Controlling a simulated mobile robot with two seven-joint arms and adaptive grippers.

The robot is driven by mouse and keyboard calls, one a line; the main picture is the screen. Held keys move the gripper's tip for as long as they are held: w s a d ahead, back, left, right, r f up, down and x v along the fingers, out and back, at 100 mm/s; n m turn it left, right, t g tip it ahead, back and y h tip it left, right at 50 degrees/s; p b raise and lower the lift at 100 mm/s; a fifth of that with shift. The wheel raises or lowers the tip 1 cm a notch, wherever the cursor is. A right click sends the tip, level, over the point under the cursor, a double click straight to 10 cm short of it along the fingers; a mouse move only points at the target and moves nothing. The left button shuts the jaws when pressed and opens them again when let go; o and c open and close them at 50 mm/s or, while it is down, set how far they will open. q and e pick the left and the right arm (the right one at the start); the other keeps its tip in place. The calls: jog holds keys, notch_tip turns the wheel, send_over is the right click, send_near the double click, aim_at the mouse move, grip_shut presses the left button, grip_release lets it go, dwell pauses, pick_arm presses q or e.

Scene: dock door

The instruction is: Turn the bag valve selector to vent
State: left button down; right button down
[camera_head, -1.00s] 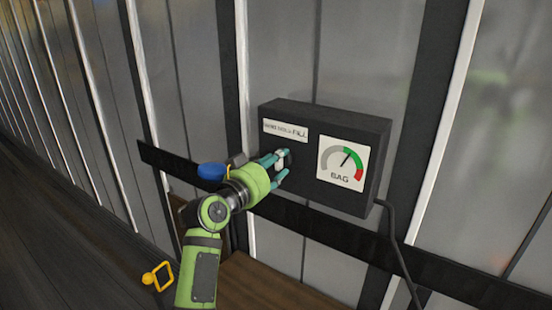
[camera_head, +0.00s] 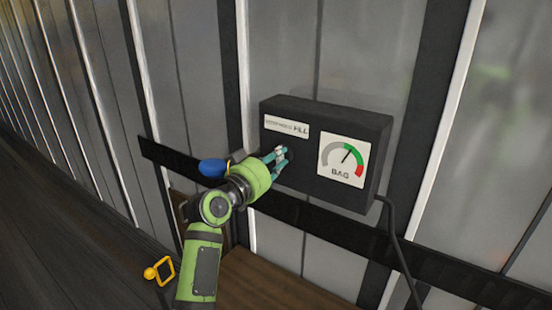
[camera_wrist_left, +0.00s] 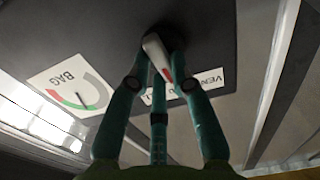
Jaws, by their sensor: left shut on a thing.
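The dark valve box (camera_head: 345,116) is mounted on the wall panels. Its front has a label strip (camera_head: 287,126) whose last word reads FILL, and a BAG gauge (camera_head: 343,161) with its needle on the green part. My left gripper (camera_head: 278,157) is at the box front, below the label, with its fingers around the selector. In the left wrist view the selector (camera_wrist_left: 157,55) is a pale lever with a red mark, between the teal fingertips (camera_wrist_left: 160,84). Part of the label there reads VEN. The selector's exact pointing is partly hidden by the fingers. My right gripper is not in view.
A black rail (camera_head: 420,262) runs across the wall under the box. A cable (camera_head: 398,245) hangs from the box's lower right. A blue object (camera_head: 212,168) and a yellow ring-shaped piece (camera_head: 163,271) are near my left arm. A brown wooden surface (camera_head: 262,285) lies below.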

pick_arm(q)
jog(key=shift+w+a+r+n+p, duration=0.1)
jog(key=shift+n+p, duration=0.8)
jog(key=shift+n, duration=1.3)
jog(key=shift+w+a+r+n+p, duration=0.1)
jog(key=shift+n+p, duration=0.75)
jog(key=shift+n, duration=1.35)
jog(key=shift+f, duration=0.1)
jog(key=c, duration=1.1)
grip_release()
jog(key=shift+s, duration=0.1)
jog(key=v, duration=1.2)
